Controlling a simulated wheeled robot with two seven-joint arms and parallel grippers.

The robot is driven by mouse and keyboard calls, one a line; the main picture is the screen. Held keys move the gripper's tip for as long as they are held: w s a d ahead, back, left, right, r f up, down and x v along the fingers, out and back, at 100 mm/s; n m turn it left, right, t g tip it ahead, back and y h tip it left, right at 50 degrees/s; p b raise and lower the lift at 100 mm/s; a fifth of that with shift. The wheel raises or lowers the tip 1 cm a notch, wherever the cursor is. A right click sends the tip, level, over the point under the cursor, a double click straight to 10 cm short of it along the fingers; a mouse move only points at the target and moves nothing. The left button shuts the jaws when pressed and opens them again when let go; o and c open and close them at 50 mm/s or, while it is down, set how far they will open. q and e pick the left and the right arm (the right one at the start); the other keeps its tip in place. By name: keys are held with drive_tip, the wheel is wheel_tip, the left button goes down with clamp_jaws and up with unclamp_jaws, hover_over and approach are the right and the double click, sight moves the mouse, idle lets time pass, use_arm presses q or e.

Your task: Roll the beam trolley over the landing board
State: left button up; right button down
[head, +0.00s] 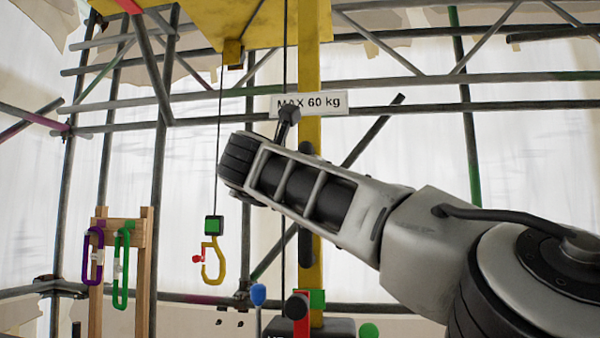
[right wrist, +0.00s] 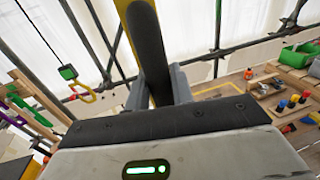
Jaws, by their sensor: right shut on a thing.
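The beam trolley appears to be the small yellow block (head: 232,52) under the yellow beam (head: 215,20) at the top. A thin cable drops from it to a green block (head: 214,225) and a yellow hook (head: 219,265) with a red latch. My right gripper (right wrist: 155,85) is shut on a black bar (right wrist: 147,42) beside the yellow post. In the head view my right arm hides that gripper; ends of a dark bar (head: 306,250) show by the yellow post (head: 309,190). I cannot identify the landing board. My left gripper is out of view.
A wooden rack (head: 149,270) holds a purple loop (head: 92,255) and a green loop (head: 121,270) at left. Scaffold tubes stand behind. A "MAX 60 kg" sign (head: 322,103) is on the post. Wooden boards with coloured pieces and a green bin (right wrist: 298,55) lie right in the wrist view.

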drive_tip(key=shift+a+r, duration=0.15)
drive_tip(key=c, duration=1.3)
unclamp_jaws()
drive_tip(key=shift+o, duration=0.2)
drive_tip(key=shift+w+a, duration=0.1)
drive_tip(key=shift+a, duration=0.05)
use_arm(q)
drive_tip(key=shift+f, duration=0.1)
drive_tip(key=b, duration=0.2)
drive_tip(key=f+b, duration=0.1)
drive_tip(key=b, duration=0.2)
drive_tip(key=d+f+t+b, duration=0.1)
drive_tip(key=b, duration=0.1)
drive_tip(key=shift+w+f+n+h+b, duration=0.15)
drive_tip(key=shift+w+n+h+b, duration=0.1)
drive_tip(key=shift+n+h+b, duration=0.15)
use_arm(e)
drive_tip(key=v, duration=1.6)
